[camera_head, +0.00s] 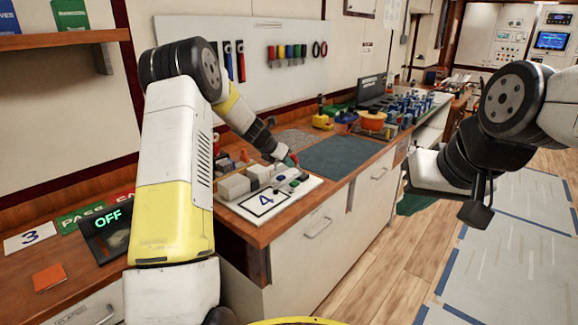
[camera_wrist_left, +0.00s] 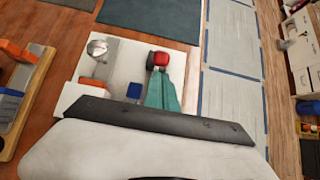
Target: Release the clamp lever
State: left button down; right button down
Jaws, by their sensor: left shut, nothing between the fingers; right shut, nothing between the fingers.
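A white board marked 4 (camera_head: 300,192) lies on the wooden bench and carries grey blocks and small fittings. In the left wrist view, a red-capped part (camera_wrist_left: 160,58) with a black piece beside it stands on the board; I cannot tell for certain that it is the clamp lever. My left gripper (camera_head: 291,168) is over the board. Its teal fingers (camera_wrist_left: 163,82) are shut and empty, close to the red cap; contact is unclear. A silver round piece (camera_wrist_left: 97,47) and an orange part (camera_wrist_left: 93,83) sit to the left. My right gripper (camera_head: 414,203) is shut, away from the bench.
A dark grey mat (camera_head: 345,157) lies on the bench beyond the board. An orange pot (camera_head: 371,121) and several breakers stand further back. A dark OFF box (camera_head: 107,235) and green PASS card (camera_head: 80,216) are at left. Open floor lies right of the bench.

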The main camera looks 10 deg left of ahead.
pick_arm(q)
jog(key=shift+w+d+r, duration=0.15)
jog(key=shift+d+r, duration=0.05)
dwell(0.4)
